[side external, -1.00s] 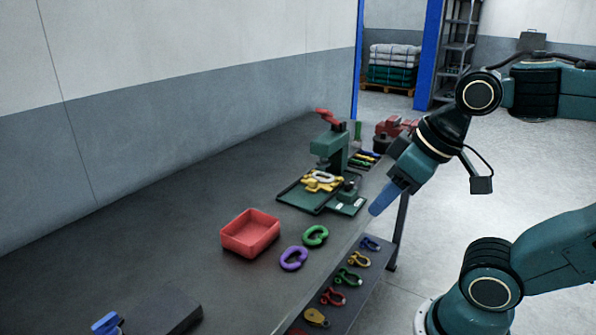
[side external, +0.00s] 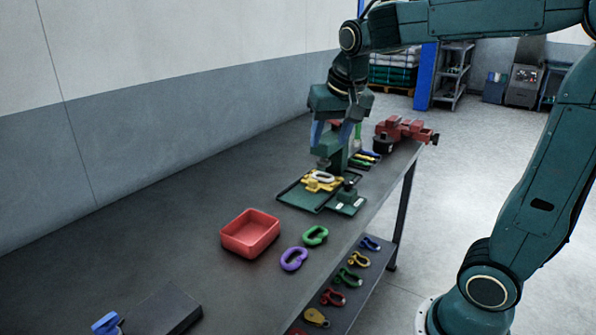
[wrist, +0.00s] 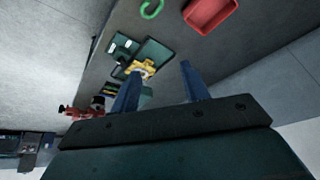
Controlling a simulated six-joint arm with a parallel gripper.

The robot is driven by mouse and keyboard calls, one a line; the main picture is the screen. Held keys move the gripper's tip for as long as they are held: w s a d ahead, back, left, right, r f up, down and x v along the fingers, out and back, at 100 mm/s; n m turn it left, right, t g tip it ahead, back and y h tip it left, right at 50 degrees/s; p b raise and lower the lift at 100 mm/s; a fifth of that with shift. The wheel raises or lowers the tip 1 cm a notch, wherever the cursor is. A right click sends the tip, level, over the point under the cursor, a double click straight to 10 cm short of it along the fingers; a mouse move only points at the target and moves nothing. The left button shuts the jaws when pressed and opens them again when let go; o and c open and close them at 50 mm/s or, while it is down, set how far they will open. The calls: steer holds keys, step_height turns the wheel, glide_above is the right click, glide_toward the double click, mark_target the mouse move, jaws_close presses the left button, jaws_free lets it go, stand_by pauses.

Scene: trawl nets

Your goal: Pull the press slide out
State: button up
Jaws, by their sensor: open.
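The green press (side external: 337,160) stands on the bench, its top partly hidden behind my gripper. At its foot is the press slide (side external: 346,205), a green plate with a dark knob (side external: 349,186). A yellow fixture (side external: 316,186) with a pale link (side external: 322,176) on it sits beside the knob, below the press head. The wrist view also shows the yellow fixture (wrist: 134,67) and pale link. My gripper (side external: 331,147) is open and points down over the press, with its blue fingers apart. In the wrist view my gripper (wrist: 159,73) is empty.
A dark green tray (side external: 291,195) lies beside the slide. A red bin (side external: 230,243), a green link (side external: 315,236) and a purple link (side external: 293,259) are nearer the camera. A red vise (side external: 398,129) stands behind. The left bench is mostly clear.

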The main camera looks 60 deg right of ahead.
steer(key=w+d+f+m+g+h, duration=0.15)
steer(key=w+d+f+m, duration=0.3)
steer(key=w+d, duration=0.45)
steer(key=m+g, duration=0.3)
steer(key=m, duration=0.3)
glide_toward(312, 181)
steer(key=v, duration=0.4)
steer(key=shift+s+a+r+t+h, duration=0.15)
steer(key=shift+s+a+t+h, duration=0.1)
steer(key=shift+s+h, duration=0.1)
steer(key=x, duration=1.3)
steer(key=shift+f, duration=0.35)
steer(key=shift+c, duration=0.3)
jaws_close()
